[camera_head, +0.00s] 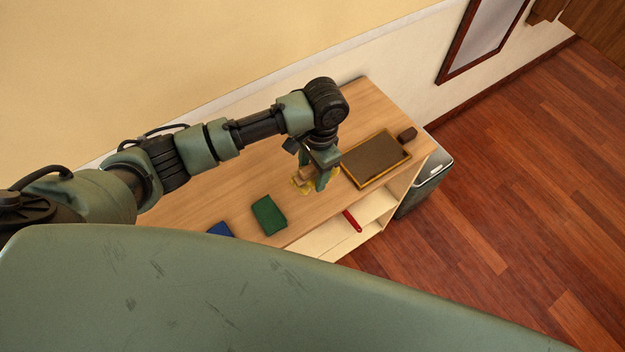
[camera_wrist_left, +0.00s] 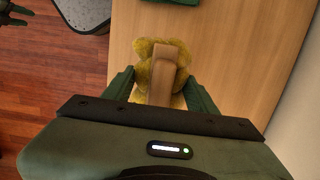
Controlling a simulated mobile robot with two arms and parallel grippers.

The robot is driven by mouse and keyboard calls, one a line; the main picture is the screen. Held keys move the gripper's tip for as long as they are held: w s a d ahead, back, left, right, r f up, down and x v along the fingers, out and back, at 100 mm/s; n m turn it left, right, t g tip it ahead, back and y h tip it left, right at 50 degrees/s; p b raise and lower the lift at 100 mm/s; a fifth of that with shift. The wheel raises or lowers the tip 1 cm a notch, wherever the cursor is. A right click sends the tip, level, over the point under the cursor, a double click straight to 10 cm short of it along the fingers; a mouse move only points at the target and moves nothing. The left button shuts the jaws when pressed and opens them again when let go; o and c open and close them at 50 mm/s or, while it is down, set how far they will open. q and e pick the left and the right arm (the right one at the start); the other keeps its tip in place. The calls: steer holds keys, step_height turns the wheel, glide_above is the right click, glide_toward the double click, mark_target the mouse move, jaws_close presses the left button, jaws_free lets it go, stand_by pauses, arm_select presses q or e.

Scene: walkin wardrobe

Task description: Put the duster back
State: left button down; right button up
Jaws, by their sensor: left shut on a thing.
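The duster (camera_head: 302,182) is a yellow fluffy thing with a pale wooden handle. It is at the wooden bench top (camera_head: 245,180), under my left gripper (camera_head: 318,174). In the left wrist view the duster (camera_wrist_left: 163,68) lies between the two fingers of my left gripper (camera_wrist_left: 160,90), which is shut on it. I cannot tell whether the duster touches the bench. A dark pronged shape at the top left corner of the wrist view looks like my right gripper (camera_wrist_left: 14,12). It is cut off and small.
A dark brown tray with a yellow rim (camera_head: 375,160) and a small dark block (camera_head: 407,134) are to the right. A green block (camera_head: 269,215) and a blue one (camera_head: 220,229) lie near the front edge. A red item (camera_head: 352,220) is on the shelf below. A dark bin (camera_head: 425,185) stands beside the bench.

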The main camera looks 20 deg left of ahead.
mark_target(313, 183)
arm_select(q)
step_height(313, 183, down, 6)
steer(key=shift+r, duration=0.15)
steer(key=c, duration=0.6)
jaws_free()
steer(key=shift+s, duration=0.1)
steer(key=shift+c, duration=0.2)
steer(key=shift+o, duration=0.9)
steer(key=r, duration=0.4)
steer(key=w+r+b, duration=0.1)
steer(key=r, duration=0.3)
steer(key=d+r, duration=0.1)
steer(key=r, duration=0.3)
steer(key=shift+w+b, duration=0.15)
steer(key=shift+b, duration=0.2)
